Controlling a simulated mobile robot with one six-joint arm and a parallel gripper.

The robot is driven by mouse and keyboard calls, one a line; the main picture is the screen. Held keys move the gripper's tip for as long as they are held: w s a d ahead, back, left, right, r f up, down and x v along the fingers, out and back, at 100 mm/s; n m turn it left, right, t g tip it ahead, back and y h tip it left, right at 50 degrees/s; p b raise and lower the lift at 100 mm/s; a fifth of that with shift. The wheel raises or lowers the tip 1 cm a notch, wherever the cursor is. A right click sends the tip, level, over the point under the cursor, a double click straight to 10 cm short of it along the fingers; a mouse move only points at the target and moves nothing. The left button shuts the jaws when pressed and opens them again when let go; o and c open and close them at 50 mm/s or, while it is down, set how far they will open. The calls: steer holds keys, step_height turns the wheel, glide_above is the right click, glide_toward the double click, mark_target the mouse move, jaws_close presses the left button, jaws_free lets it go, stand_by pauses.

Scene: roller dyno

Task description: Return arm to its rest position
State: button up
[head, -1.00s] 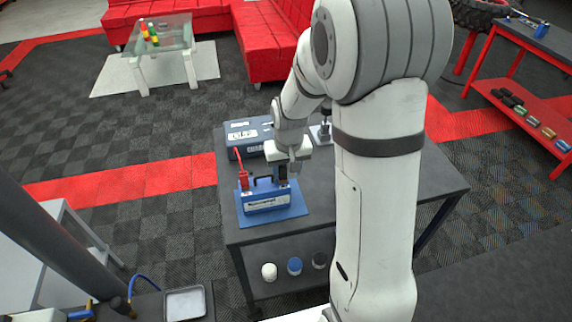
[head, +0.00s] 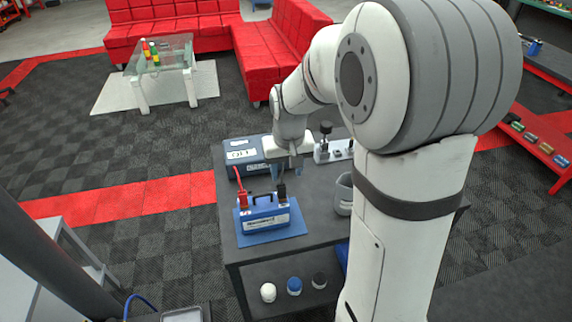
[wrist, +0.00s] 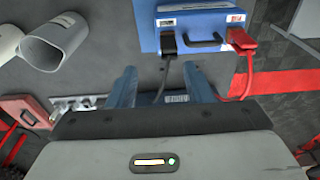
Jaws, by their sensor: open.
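My arm stands large in the right half of the head view and bends down to my gripper (head: 286,176) above the dark table (head: 315,205). In the wrist view my gripper (wrist: 158,88) is open, with its two blue fingers apart. No object is held between them; a dark cable shows in the gap beyond them. The blue box with a handle (head: 263,219) stands on a blue mat (head: 272,237), below and left of my gripper. In the wrist view the same box (wrist: 200,14) lies ahead of the fingers, apart from them, with a black clamp (wrist: 168,42) and a red clamp (wrist: 242,40) on it.
A dark blue case (head: 242,154) is behind the box. A grey cup (head: 344,192) stands beside my arm, and a metal block with knobs (head: 338,150) is at the back. Several small jars (head: 294,286) stand on the lower shelf. Open floor lies left of the table.

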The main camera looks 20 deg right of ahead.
stand_by(0.3)
steer(key=s+r, duration=0.3)
steer(key=s, duration=0.7)
steer(key=s+r+t, duration=0.1)
steer(key=s+r, duration=0.1)
steer(key=s, duration=0.8)
steer(key=shift+s+d+r, duration=0.2)
steer(key=shift+s+r, duration=0.15)
steer(key=shift+r, duration=0.05)
steer(key=shift+w+r, duration=0.3)
steer(key=shift+w, duration=0.5)
steer(key=shift+s, duration=0.1)
steer(key=shift+c, duration=0.3)
